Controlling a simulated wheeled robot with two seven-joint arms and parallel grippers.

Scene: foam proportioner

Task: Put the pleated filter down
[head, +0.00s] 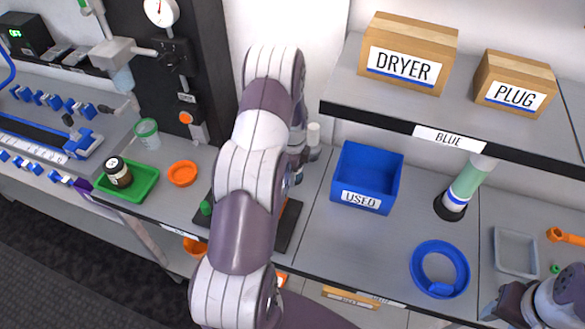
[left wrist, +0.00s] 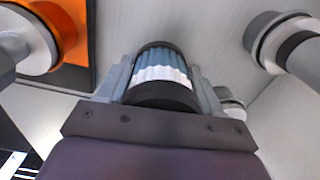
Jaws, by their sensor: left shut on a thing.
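The pleated filter (left wrist: 160,72) shows in the left wrist view as a short cylinder with dark ends and white and blue-grey pleats. My left gripper (left wrist: 163,80) is shut on it, with one grey finger on each side. In the head view my left arm rises through the middle of the picture and hides the filter and most of the gripper. I cannot tell there how far the filter is above the counter. My right arm shows only at the lower right corner, and its gripper (head: 497,309) is partly cut off.
A blue bin labelled USED (head: 362,178) stands right of my left arm. A shelf (head: 336,98) with DRYER (head: 407,52) and PLUG (head: 514,83) boxes overhangs. A green tray (head: 140,190) is left.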

